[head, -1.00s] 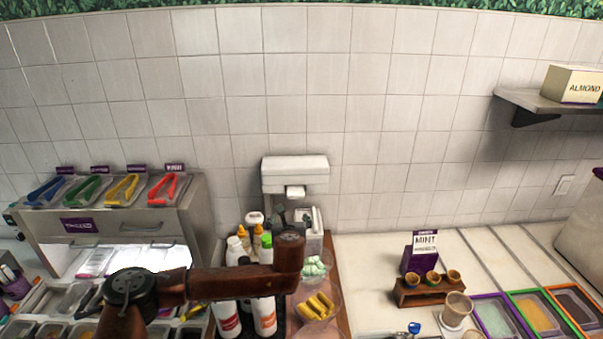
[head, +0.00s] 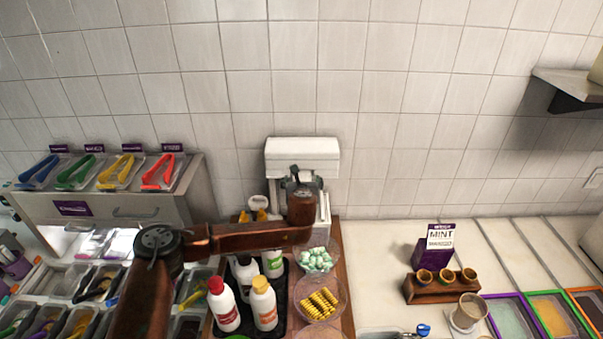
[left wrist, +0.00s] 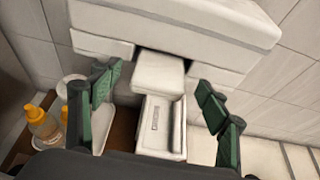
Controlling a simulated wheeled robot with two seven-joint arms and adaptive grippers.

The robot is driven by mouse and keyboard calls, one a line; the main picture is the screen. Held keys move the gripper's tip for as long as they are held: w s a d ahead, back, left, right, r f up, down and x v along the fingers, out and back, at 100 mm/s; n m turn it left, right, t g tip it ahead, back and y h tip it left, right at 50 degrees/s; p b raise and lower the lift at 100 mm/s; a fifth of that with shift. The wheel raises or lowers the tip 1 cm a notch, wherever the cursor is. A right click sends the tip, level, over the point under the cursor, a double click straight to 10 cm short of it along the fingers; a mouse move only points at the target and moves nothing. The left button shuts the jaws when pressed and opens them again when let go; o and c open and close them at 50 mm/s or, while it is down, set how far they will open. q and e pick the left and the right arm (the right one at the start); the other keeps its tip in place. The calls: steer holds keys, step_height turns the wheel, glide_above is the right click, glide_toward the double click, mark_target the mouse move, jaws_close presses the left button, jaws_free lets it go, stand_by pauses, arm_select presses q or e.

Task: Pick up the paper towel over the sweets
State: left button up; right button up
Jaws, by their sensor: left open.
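A white paper towel dispenser (head: 303,147) stands against the tiled wall, behind the bowls of sweets. In the left wrist view, the dispenser (left wrist: 180,25) fills the top, and a white paper towel (left wrist: 158,72) sticks out below it. My left gripper (left wrist: 160,108) is open, with its green-padded fingers on either side of the towel and nothing visibly held. In the head view, my left gripper (head: 300,181) is in front of the dispenser's lower part, mostly hidden by my wrist, and the towel is hidden there. My right gripper is not in view.
Bowls of pale green sweets (head: 316,259) and yellow sweets (head: 319,301) stand below my left wrist. Beside them are sauce bottles (head: 224,306) on a black tray. A tong rack (head: 110,190) is at the left; a mint sign (head: 439,236) and small cup stand (head: 440,288) are at the right.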

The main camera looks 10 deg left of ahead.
mark_target(302, 178)
arm_select(q)
steer(key=shift+x, duration=1.6)
steer(key=shift+s, duration=0.1)
steer(key=shift+c, duration=0.6)
steer(key=c, duration=0.8)
